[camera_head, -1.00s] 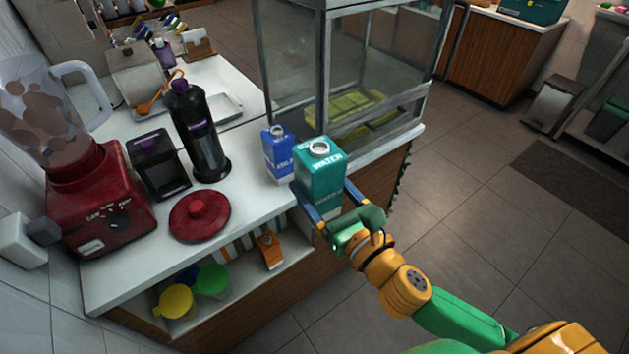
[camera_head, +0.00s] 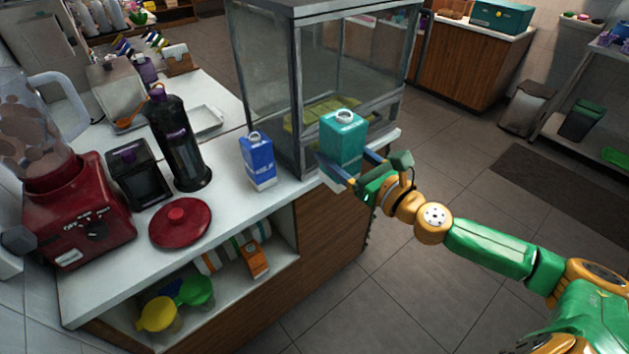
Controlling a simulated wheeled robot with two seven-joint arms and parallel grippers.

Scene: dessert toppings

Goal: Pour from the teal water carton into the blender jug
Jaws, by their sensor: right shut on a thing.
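The teal water carton (camera_head: 343,139) is upright in my right gripper (camera_head: 352,172), which is shut on it. It is in the middle of the view, near the counter's front edge and in front of the glass case; whether its base touches the counter I cannot tell. The blender jug (camera_head: 38,128) is clear with brownish round shapes showing on it. It stands on the red blender base (camera_head: 85,215) at the far left, well away from the carton, and its left part is cut off by the picture edge. My left gripper is not in view.
A blue carton (camera_head: 257,161) stands left of the teal one. A tall black bottle (camera_head: 180,140), a black box (camera_head: 139,178) and a red lid (camera_head: 180,222) stand between it and the blender. The glass case (camera_head: 345,75) rises behind. Open floor lies to the right.

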